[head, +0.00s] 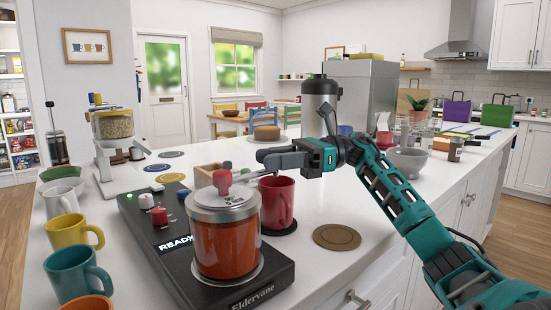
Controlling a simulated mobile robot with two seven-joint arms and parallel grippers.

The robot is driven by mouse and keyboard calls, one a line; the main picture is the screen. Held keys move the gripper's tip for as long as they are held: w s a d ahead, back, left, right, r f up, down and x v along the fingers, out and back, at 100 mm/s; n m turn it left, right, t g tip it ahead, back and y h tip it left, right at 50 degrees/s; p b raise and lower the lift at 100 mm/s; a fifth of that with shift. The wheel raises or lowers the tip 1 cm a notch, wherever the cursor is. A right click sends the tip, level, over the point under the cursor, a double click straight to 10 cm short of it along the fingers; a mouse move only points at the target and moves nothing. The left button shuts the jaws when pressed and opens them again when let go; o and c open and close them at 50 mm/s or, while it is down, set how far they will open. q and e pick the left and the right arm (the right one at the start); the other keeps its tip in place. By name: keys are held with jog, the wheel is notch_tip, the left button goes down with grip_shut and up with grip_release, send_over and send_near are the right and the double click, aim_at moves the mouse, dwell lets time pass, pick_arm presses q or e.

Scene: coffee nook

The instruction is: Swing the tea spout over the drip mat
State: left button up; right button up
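The tea machine has a black base (150,232) marked "Eldervane" and "READY", with a glass jar (226,245) of amber tea under a metal lid. A red knob (222,181) stands above the lid. A thin metal bar, seemingly the spout (256,175), runs right from it towards a red mug (276,200) on a dark round mat (284,229). A brown round mat (337,237) lies bare to the right; I cannot tell which is the drip mat. My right gripper (268,157) is above and behind the mug, apart from the knob. Its finger gap is unclear. My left gripper is out of view.
Several mugs, including a yellow one (73,232) and a teal one (76,274), line the left edge. A grinder (113,125) stands behind them. A wooden box (206,175) sits behind the jar.

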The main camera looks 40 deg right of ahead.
jog(key=shift+o, duration=0.2)
jog(key=shift+d, duration=0.15)
jog(key=p+v, duration=0.1)
jog(key=v, duration=1.1)
jog(key=shift+s+d, duration=0.15)
jog(key=shift+d, duration=0.15)
